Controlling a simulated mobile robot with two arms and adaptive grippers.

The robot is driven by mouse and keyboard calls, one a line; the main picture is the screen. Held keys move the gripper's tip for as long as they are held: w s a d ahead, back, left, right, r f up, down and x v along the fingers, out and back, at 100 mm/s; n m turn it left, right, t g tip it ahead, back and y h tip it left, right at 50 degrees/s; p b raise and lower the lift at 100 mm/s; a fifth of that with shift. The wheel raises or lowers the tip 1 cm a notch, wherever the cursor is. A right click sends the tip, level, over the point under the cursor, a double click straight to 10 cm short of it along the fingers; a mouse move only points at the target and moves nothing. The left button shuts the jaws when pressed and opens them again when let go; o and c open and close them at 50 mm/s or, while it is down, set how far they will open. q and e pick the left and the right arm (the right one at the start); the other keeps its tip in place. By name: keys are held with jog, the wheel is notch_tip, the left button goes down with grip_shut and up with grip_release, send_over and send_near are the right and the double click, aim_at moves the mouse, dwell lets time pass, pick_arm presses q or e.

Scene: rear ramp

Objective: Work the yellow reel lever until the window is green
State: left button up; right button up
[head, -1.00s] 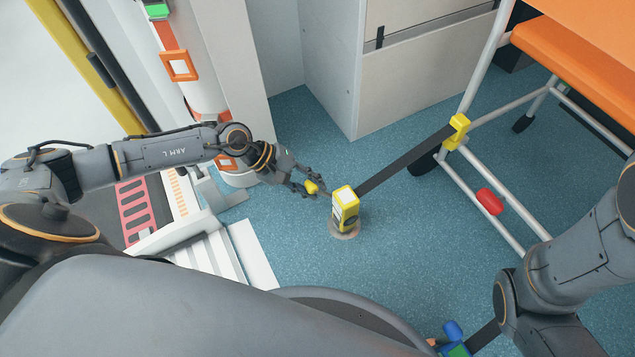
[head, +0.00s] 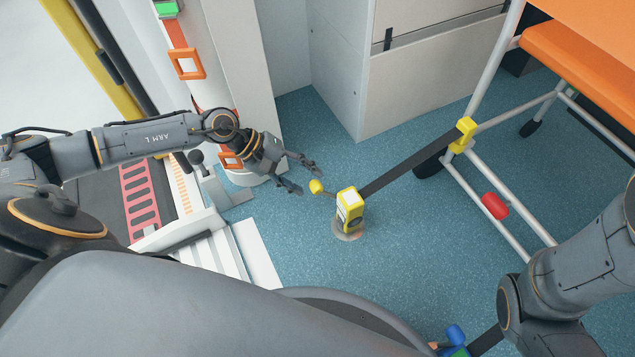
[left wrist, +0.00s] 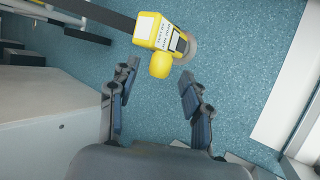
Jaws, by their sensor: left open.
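The yellow reel (head: 349,207) stands on a round floor mount, with a white label on top and a dark patch on its side; I see no green on it. Its lever ends in a round yellow knob (head: 317,187), pointing left toward my left gripper. My left gripper (head: 308,177) is open and empty, its fingertips just short of the knob. In the left wrist view the knob (left wrist: 161,66) lies ahead between the spread fingertips (left wrist: 159,73), with the reel (left wrist: 156,31) behind it. My right gripper is out of view.
A dark strap (head: 410,163) runs taut from the reel to a yellow clamp (head: 464,135) on the wheeled frame of an orange seat (head: 575,55). A blue and green fitting (head: 456,340) shows at the bottom edge. A grey cabinet (head: 425,80) stands behind; blue floor around the reel is clear.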

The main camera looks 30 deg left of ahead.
pick_arm(q)
jog(key=v, duration=0.7)
jog(key=shift+r, duration=0.2)
jog(key=shift+a, duration=0.1)
